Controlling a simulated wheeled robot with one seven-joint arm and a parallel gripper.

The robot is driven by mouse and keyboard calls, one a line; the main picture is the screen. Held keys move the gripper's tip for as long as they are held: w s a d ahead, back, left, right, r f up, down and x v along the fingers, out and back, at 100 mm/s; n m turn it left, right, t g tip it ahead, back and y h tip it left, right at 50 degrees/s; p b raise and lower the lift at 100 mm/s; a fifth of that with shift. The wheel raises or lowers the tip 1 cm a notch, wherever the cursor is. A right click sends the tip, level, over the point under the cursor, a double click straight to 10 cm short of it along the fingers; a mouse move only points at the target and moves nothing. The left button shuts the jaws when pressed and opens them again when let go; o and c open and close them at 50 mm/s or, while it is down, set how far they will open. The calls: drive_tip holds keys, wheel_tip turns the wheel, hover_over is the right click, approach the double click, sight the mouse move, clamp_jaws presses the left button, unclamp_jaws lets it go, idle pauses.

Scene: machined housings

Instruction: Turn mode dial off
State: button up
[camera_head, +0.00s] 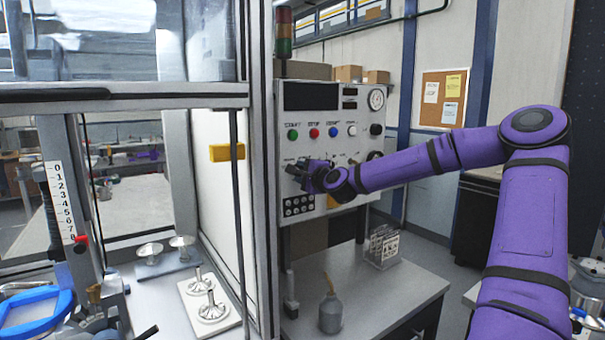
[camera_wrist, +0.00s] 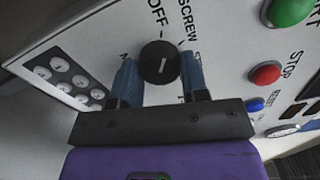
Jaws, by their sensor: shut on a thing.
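The mode dial (camera_wrist: 158,63) is a round black knob with a short white pointer line, on the light panel of the control cabinet (camera_head: 345,100). In the wrist view the "OFF" label (camera_wrist: 156,17) is beside the dial, toward the top of the picture, with "SCREW" to its right. The pointer line runs roughly up and down in the picture; which label it marks is unclear. My gripper (camera_wrist: 161,78) has one blue finger on each side of the dial and is shut on it. In the head view my gripper (camera_head: 300,172) is at the panel and hides the dial.
A green (camera_head: 293,134), a red (camera_head: 314,132) and a blue button (camera_head: 333,131) sit above my gripper. A black keypad (camera_head: 298,205) lies just below it. A machine frame (camera_head: 262,170) stands close on the left. A bench (camera_head: 375,285) with an oil can (camera_head: 331,313) is below.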

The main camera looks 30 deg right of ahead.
drive_tip(key=shift+n, duration=1.1)
drive_tip(key=o, duration=0.9)
drive_tip(key=s, duration=1)
drive_tip(key=shift+s+d, duration=0.2)
drive_tip(key=shift+s, duration=0.2)
